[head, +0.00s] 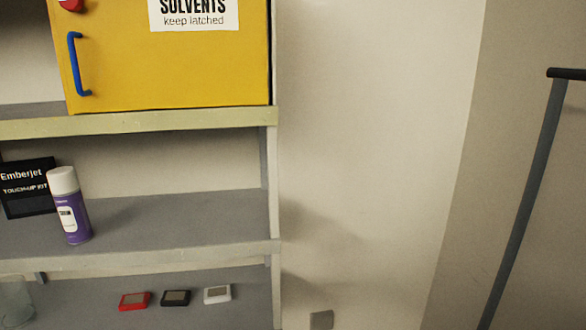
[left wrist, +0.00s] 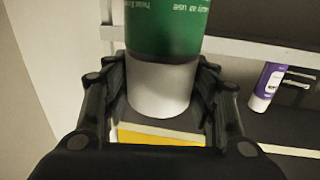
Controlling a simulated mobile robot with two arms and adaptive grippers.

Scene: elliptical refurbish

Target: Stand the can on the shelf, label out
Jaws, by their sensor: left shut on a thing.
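A green can with printed lettering (left wrist: 168,28) and a white cap (left wrist: 160,88) is in my left gripper (left wrist: 160,92) in the left wrist view. The gripper's fingers are shut on the white cap, one on each side. That view is upside down: the lettering is inverted and the cap is at the lower end of the picture. The shelf (head: 190,215) is a grey board with a pale front edge in the head view. Neither the held can nor either gripper shows in the head view.
A purple can with a white cap (head: 73,215) stands on the shelf, pale label facing out, beside a black Emberjet box (head: 28,202). A yellow solvents cabinet (head: 170,70) stands above. The shelf's right part is clear. Small red, black and white items lie below.

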